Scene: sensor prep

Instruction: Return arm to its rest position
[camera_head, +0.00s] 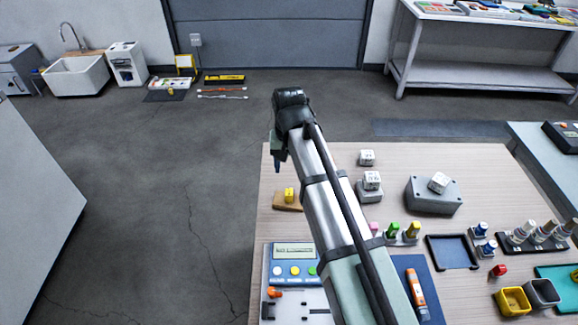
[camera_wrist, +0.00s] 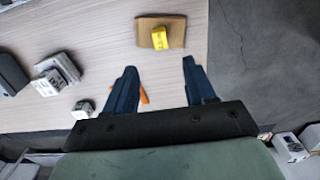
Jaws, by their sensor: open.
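My arm reaches up over the left part of the wooden table (camera_head: 480,158) in the head view. My gripper (camera_head: 277,168) is at its far end, above the table's left edge and pointing down. In the wrist view my gripper (camera_wrist: 160,65) has its two blue fingers spread wide, with nothing held between them. A yellow block (camera_head: 289,195) rests on a small wooden board (camera_head: 284,207) near the table's left edge. In the wrist view the yellow block (camera_wrist: 159,38) lies ahead of the fingertips, apart from them. An orange bit shows beside one finger; I cannot tell what it is.
White cubes (camera_head: 367,157) and a grey box (camera_head: 433,197) stand right of my arm. A blue device (camera_head: 293,262) and an orange tool (camera_head: 416,290) lie near the front. Colored pieces, a dark tray (camera_head: 452,252) and bins (camera_head: 512,301) fill the right. Left of the table is open floor.

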